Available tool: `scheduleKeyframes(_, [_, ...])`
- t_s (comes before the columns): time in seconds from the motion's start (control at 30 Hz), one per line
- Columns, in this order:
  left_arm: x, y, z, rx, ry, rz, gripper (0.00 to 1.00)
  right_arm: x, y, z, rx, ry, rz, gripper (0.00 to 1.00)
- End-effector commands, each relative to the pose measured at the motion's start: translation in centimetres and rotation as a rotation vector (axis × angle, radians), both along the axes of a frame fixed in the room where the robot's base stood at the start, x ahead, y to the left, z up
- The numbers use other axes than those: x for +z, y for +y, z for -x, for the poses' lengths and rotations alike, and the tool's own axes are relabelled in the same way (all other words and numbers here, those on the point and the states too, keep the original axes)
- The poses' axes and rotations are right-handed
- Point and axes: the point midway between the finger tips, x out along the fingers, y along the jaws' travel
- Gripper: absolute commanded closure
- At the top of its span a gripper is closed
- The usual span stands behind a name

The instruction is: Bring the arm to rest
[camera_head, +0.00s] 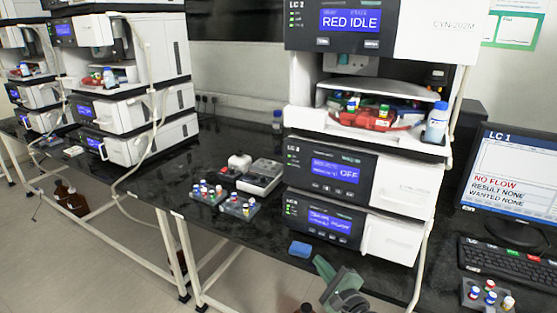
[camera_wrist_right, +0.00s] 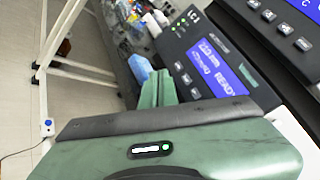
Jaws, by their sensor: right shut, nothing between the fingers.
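My right gripper (camera_head: 324,268) shows at the bottom of the head view, a green gripper on a grey-green wrist, in front of the lowest instrument module (camera_head: 345,230). In the right wrist view its green fingers (camera_wrist_right: 157,88) are together with nothing between them. They point towards the bench beside an instrument panel (camera_wrist_right: 207,62). A small blue block (camera_head: 300,249) lies on the bench just beyond the fingers, apart from them in the head view. It also shows in the wrist view (camera_wrist_right: 140,68). My left gripper is in neither view.
The instrument stack (camera_head: 400,180) stands close behind the right gripper. Vial racks (camera_head: 238,207) and a small white-and-grey device (camera_head: 262,176) sit on the black bench (camera_head: 150,185). A monitor (camera_head: 513,170), keyboard (camera_head: 510,262) and another vial rack (camera_head: 487,296) are at the right.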

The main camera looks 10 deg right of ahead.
Motion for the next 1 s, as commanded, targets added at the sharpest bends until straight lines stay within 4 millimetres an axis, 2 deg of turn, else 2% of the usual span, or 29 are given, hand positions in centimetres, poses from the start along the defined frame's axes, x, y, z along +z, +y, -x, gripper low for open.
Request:
scheduleKeyframes(0.07, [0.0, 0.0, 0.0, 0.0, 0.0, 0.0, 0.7, -1.0, 2.0, 3.0, 0.113, 0.004, 0.191, 1.0])
scheduleKeyframes(0.13, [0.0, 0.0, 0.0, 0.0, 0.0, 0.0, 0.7, -2.4, 4.0, 6.8, 0.257, 0.01, 0.432, 1.0])
scheduleKeyframes(0.17, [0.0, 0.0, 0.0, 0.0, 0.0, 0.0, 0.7, -3.2, 4.8, 8.8, 0.326, 0.014, 0.548, 1.0])
scheduleKeyframes(0.2, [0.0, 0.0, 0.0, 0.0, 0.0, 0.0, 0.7, -4.2, 5.5, 11.5, 0.424, 0.022, 0.706, 1.0])
scheduleKeyframes(0.3, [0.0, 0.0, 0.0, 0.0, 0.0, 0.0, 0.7, -6.6, 5.9, 18.2, 0.651, 0.051, 1.055, 1.0])
scheduleKeyframes(0.4, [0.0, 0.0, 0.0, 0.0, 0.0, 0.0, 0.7, -7.8, 5.0, 23.2, 0.822, 0.085, 1.297, 1.0])
scheduleKeyframes(0.5, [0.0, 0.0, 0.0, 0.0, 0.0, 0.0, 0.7, -8.3, 3.7, 26.9, 0.95, 0.12, 1.461, 1.0])
scheduleKeyframes(0.7, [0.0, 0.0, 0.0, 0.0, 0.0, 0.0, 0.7, -8.1, 1.0, 32.6, 1.147, 0.191, 1.68, 1.0])
scheduleKeyframes(1.0, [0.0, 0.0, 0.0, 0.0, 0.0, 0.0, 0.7, -6.7, -2.5, 38.5, 1.357, 0.291, 1.862, 1.0])
